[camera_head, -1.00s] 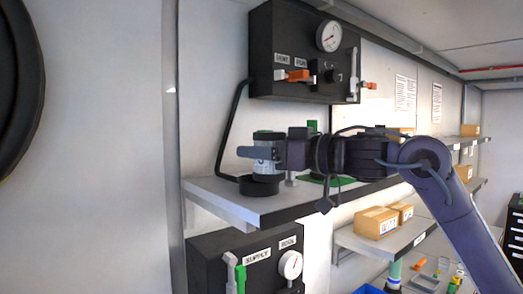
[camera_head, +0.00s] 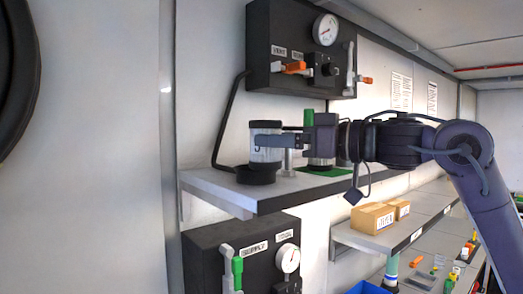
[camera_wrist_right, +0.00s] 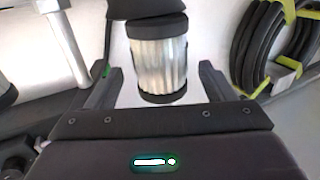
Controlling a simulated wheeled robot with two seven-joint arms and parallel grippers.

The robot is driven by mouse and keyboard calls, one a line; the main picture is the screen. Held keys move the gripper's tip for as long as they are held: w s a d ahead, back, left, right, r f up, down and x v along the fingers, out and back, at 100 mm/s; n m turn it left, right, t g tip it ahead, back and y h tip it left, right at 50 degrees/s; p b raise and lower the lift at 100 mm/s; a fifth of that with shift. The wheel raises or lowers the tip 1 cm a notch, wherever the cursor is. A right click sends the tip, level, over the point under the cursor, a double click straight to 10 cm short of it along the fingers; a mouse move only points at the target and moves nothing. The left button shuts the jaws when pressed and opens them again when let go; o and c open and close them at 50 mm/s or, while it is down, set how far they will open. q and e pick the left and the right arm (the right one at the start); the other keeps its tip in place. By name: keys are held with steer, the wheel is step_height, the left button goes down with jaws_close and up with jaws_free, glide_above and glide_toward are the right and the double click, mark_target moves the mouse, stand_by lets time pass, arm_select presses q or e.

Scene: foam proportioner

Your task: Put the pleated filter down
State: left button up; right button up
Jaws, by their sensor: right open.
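The pleated filter (camera_head: 267,129), a pale ribbed cylinder with dark end caps, stands upright in a black round cup (camera_head: 256,175) on the shelf. In the right wrist view the pleated filter (camera_wrist_right: 159,62) shows with the cup (camera_wrist_right: 146,20) at the top of the picture. My right gripper (camera_head: 262,142) is open, its fingers pointing left at the filter. In the wrist view the fingers (camera_wrist_right: 160,72) lie on either side of the filter's outer end, with gaps showing. How deep the filter sits in the cup is hidden. My left gripper is not in view.
The shelf (camera_head: 222,188) also holds a metal post (camera_head: 288,163) and a green mat (camera_head: 335,172), partly behind my gripper. A black gauge panel (camera_head: 300,55) hangs above, another (camera_head: 250,250) below. Cardboard boxes (camera_head: 373,218) stand on a lower shelf.

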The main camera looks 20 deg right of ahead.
arm_select(q)
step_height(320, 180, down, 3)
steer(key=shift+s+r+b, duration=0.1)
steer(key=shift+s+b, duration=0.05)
steer(key=shift+b, duration=0.8)
arm_select(e)
steer(key=v, duration=0.7)
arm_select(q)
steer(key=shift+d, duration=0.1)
